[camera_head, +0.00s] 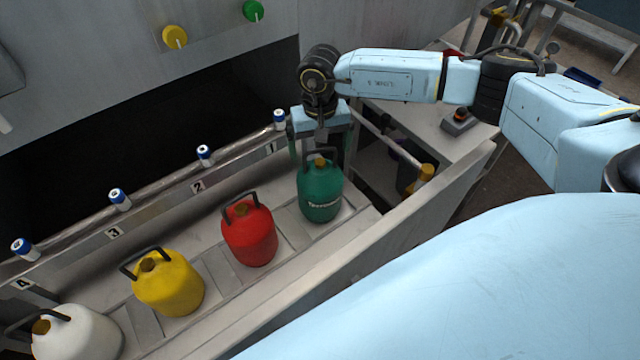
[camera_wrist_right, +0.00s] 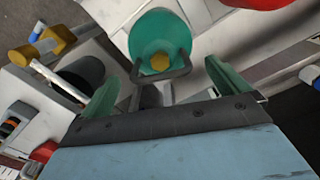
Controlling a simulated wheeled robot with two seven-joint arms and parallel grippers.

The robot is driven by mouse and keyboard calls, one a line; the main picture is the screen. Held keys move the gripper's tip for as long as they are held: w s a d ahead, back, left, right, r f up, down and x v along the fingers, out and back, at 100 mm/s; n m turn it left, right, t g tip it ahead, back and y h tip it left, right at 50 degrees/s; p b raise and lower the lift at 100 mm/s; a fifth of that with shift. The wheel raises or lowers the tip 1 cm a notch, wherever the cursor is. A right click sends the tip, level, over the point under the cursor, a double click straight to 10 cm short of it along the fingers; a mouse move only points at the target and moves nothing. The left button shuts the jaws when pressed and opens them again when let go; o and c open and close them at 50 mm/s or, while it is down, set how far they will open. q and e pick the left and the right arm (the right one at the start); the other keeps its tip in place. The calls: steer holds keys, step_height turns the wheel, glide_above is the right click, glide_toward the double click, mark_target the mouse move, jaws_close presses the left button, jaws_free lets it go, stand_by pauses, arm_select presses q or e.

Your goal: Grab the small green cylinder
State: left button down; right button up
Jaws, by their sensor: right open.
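The small green cylinder (camera_head: 320,193) stands upright on the conveyor at the slot marked 1. It has a black handle and a brass-coloured cap. My right gripper (camera_head: 320,160) is just above and behind it, pointing down. In the right wrist view the cylinder (camera_wrist_right: 160,38) shows between the two green fingers of the open right gripper (camera_wrist_right: 160,88), with its handle towards the gripper. The fingers look empty; I cannot tell whether they touch the handle. My left gripper is not in view.
A red cylinder (camera_head: 249,235), a yellow cylinder (camera_head: 170,285) and a white cylinder (camera_head: 78,335) stand in a row to the left on the conveyor. A rail with blue-and-white sensors (camera_head: 204,153) runs behind them. A low wall (camera_head: 300,292) runs along the front.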

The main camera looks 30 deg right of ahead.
step_height(320, 180, down, 3)
steer(key=shift+r, duration=0.2)
steer(key=c, duration=2.1)
steer(key=shift+w+r, duration=0.1)
steer(key=shift+r, duration=0.1)
steer(key=shift+c, duration=0.2)
